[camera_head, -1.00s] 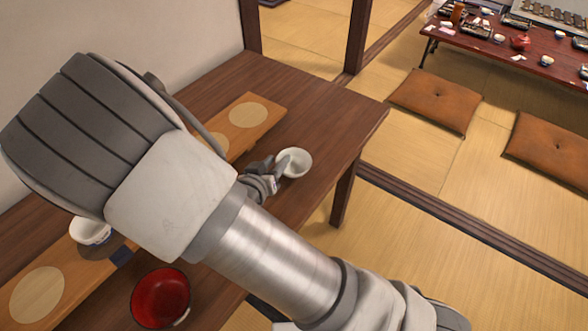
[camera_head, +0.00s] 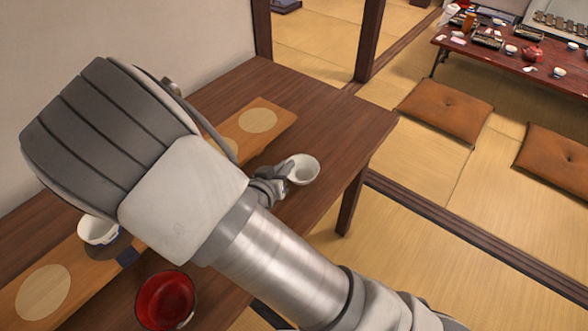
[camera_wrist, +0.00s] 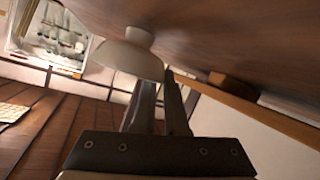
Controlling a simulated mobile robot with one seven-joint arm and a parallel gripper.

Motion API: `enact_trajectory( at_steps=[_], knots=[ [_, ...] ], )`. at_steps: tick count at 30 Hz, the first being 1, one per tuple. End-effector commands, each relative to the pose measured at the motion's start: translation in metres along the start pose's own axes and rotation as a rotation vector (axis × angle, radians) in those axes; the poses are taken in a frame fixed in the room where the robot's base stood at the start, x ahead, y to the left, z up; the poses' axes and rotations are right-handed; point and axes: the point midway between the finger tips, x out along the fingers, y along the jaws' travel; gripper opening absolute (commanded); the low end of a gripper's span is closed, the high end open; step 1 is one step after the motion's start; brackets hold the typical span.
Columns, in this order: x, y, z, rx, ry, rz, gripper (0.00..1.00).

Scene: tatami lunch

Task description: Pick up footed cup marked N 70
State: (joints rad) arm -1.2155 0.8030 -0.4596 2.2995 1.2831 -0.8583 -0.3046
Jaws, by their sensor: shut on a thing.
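A small white footed cup (camera_head: 308,172) stands near the right edge of the dark wooden table, with its round opening facing up. My gripper (camera_head: 286,173) is at the cup's left side, shut on its rim. In the wrist view, which looks upside down, the white cup (camera_wrist: 130,57) is at the tips of my two fingers (camera_wrist: 160,88). Its narrow foot is against or very close to the wooden tabletop; I cannot tell which. No marking on the cup can be read.
The dark wooden table (camera_head: 345,125) bears a long board with pale round spots (camera_head: 258,120), a white bowl with blue (camera_head: 98,231) and a red bowl (camera_head: 165,300). My arm hides the table's middle. Brown cushions (camera_head: 446,110) and a low laid table (camera_head: 505,66) are beyond.

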Motion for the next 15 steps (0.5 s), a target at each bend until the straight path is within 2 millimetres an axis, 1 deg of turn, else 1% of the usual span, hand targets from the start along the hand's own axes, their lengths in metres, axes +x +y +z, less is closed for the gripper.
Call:
enact_trajectory(
  at_steps=[5,8,11,12,13,15],
  knots=[
    [-0.003,0.003,-0.008,0.001,-0.001,0.0,0.0],
    [-0.008,0.006,-0.019,0.002,-0.001,0.0,0.0],
    [-0.015,0.012,-0.036,0.004,-0.001,0.0,0.0],
    [-0.018,0.015,-0.043,0.005,-0.002,0.0,0.0],
    [-0.019,0.023,-0.04,0.001,-0.003,0.002,0.0],
    [-0.025,0.039,-0.041,-0.001,-0.003,0.003,0.0]
  ],
)
